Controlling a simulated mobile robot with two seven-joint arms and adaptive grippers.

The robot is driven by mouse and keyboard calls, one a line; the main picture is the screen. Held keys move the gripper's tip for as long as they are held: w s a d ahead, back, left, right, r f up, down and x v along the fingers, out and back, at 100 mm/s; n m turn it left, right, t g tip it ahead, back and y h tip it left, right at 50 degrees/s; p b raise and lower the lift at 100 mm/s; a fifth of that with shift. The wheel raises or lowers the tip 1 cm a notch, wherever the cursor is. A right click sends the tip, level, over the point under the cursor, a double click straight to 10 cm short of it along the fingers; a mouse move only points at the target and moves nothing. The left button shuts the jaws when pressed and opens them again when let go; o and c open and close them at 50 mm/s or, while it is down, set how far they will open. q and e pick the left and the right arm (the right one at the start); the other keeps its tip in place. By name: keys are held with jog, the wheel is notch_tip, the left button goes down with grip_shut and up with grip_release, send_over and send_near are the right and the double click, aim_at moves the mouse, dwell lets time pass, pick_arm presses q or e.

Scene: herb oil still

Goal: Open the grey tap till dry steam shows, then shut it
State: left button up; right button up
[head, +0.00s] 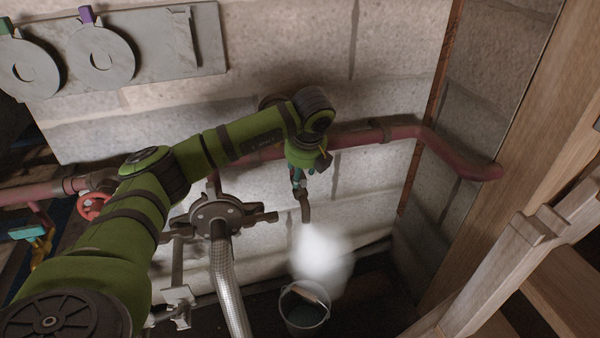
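My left arm comes in from the left, and its gripper (300,178) is at a small drain fitting below the red pipe, in front of the wall. The wrist hides most of the fitting, so I cannot make out the grey tap or whether the fingers are closed on it. A short bent spout (306,209) hangs just below the gripper. A dense white cloud of steam (322,254) stands under the spout, above a metal bucket (305,312) on the floor. My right gripper is not in view.
The red pipe (400,134) runs along the block wall. A flanged fitting with a braided hose (228,285) stands left of the spout. A red handwheel (92,206) is at left. A grey board (150,45) holds round tags. Wooden framing (505,265) bounds the right.

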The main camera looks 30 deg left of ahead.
pick_arm(q)
jog(key=shift+w+f, duration=0.1)
jog(key=shift+f, duration=0.25)
grip_shut()
